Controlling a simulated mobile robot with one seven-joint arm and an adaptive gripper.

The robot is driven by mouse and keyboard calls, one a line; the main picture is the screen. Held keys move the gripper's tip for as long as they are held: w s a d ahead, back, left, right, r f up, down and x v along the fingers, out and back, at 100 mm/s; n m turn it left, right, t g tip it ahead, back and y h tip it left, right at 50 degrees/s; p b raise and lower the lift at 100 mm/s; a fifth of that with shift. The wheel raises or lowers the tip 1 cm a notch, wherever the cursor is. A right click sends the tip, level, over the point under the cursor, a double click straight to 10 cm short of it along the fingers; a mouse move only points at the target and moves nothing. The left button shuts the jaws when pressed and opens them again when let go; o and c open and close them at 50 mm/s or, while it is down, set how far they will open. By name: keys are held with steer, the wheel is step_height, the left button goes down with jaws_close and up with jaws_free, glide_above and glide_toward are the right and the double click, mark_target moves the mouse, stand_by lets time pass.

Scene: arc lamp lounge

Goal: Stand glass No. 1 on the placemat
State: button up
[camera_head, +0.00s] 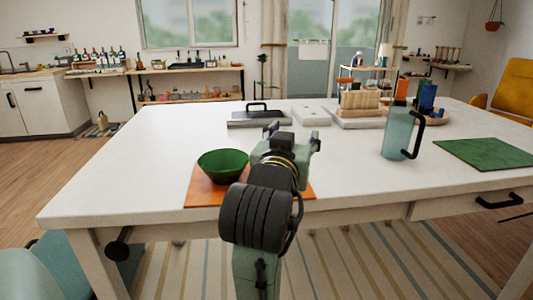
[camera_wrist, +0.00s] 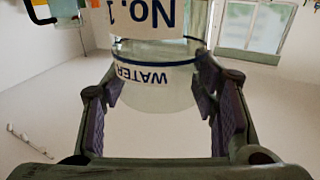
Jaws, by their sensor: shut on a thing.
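My gripper (camera_head: 293,136) is above the table's near middle, over the far side of an orange placemat (camera_head: 204,194). In the wrist view my gripper (camera_wrist: 160,112) is shut on the clear glass No. 1 (camera_wrist: 155,88), between its two dark pads. Its white "No. 1" label and blue "WATER" lettering appear upside down in that view. In the head view my gripper hides the glass, so I cannot tell its tilt or height there. A green placemat (camera_head: 485,153) lies bare at the table's right.
A green bowl (camera_head: 223,165) stands on the orange placemat, left of my arm. A pale blue jug (camera_head: 397,134) with a black handle stands left of the green placemat. Trays and a wooden rack (camera_head: 360,101) stand at the back. The white table's (camera_head: 140,150) left part is clear.

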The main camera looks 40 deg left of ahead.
steer(key=w+a+f+p, duration=0.3)
steer(key=w+a+f, duration=0.1)
steer(key=w+a, duration=0.6)
steer(key=shift+f, duration=0.4)
steer(key=shift+f, duration=0.1)
steer(key=shift+f, duration=0.15)
steer(key=o, duration=1.8)
steer(key=shift+c, duration=0.2)
